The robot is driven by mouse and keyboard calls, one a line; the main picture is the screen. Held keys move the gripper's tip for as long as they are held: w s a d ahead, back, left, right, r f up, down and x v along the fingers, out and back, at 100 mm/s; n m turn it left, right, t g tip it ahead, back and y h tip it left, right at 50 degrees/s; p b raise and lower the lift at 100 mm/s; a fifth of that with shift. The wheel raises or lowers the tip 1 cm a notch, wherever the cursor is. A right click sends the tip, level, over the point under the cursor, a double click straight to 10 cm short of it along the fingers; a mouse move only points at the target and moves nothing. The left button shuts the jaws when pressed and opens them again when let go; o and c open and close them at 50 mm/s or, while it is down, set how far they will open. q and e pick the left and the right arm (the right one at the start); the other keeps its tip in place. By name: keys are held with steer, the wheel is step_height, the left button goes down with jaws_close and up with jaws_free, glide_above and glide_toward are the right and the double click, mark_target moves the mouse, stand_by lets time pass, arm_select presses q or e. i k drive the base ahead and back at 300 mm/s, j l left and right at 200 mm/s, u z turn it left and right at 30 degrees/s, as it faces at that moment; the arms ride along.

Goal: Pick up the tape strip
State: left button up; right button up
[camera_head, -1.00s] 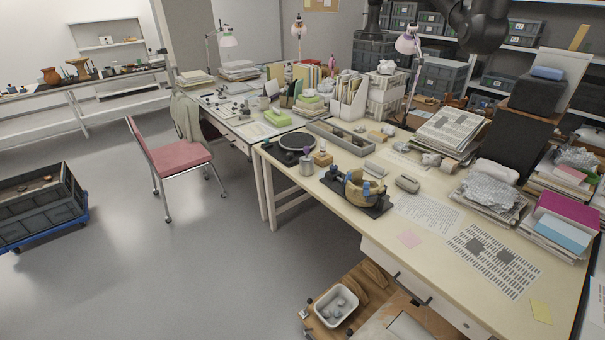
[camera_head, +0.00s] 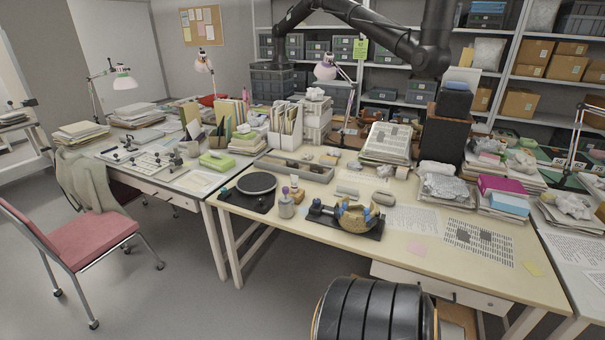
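I cannot pick out a separate tape strip with certainty. A tan, partly built pot (camera_head: 354,224) sits in a dark stand (camera_head: 330,228) on the near desk, with several small blue pieces on or against it. Whether these are tape or parts of the stand is too small to tell. A black jointed arm (camera_head: 372,32) crosses the top of the view, and a ribbed black body (camera_head: 368,312) shows at the bottom. No gripper fingers can be made out on either.
A red chair (camera_head: 78,243) stands at left. Floor beside it is clear.

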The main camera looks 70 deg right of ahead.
mark_target(344, 207)
steer(key=i+z, duration=0.75)
steer(key=i+j+z, duration=0.15)
steer(key=z, duration=0.25)
steer(key=i, duration=0.1)
